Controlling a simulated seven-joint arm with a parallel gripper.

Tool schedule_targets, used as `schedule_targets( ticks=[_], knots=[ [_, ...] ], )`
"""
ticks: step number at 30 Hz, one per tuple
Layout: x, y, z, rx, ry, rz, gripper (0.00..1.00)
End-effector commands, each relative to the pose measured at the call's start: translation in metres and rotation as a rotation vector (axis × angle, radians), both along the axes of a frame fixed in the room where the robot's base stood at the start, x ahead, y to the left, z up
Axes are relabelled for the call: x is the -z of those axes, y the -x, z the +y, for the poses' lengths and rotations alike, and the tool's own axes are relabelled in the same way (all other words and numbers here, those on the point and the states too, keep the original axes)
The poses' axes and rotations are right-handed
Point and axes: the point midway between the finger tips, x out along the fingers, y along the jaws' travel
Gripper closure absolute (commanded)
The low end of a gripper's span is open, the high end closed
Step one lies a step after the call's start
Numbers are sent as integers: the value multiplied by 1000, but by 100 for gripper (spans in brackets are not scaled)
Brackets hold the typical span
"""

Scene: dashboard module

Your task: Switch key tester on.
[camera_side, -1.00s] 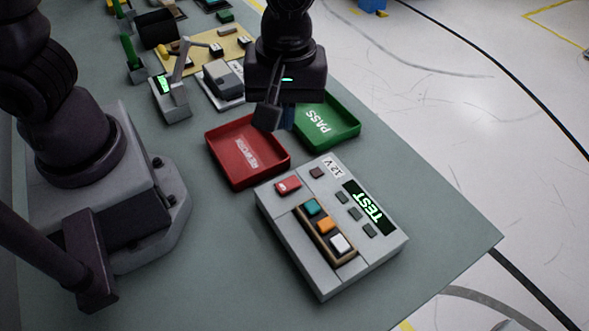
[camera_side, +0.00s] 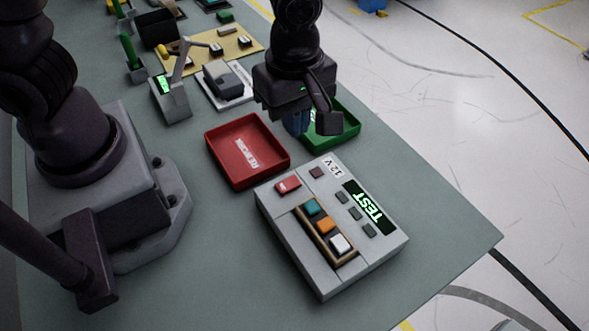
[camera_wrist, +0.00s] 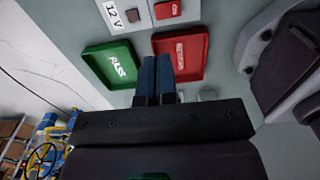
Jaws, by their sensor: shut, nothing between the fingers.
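The key tester (camera_side: 290,235) is a grey box at the front right of the bench in the side view. Its dark display (camera_side: 369,207) shows a lit "TEST". A red rocker switch (camera_side: 288,185) sits at its far left corner, near a small dark square and a "12 V" label. Teal, orange and white keys sit in a framed slot. The wrist view shows only the tester's edge with the red switch (camera_wrist: 167,9) at the top. My gripper (camera_side: 296,124) is shut and empty, above the trays and apart from the tester; its blue fingers (camera_wrist: 158,62) show in the wrist view.
A red REWORK tray (camera_side: 215,146) and a green PASS tray (camera_side: 352,112) lie just beyond the tester; my gripper partly covers the green one. A grey device with a green screen (camera_side: 165,84) stands further back. The bench right of and before the tester is clear.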

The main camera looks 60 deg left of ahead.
Motion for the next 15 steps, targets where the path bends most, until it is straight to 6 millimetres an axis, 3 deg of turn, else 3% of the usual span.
schedule_targets(
  ticks=[9, 15],
  knots=[
    [69, 1, 1, -1, -4, 8, 100],
    [103, 1, 1, -2, -2, 5, 100]
  ],
)
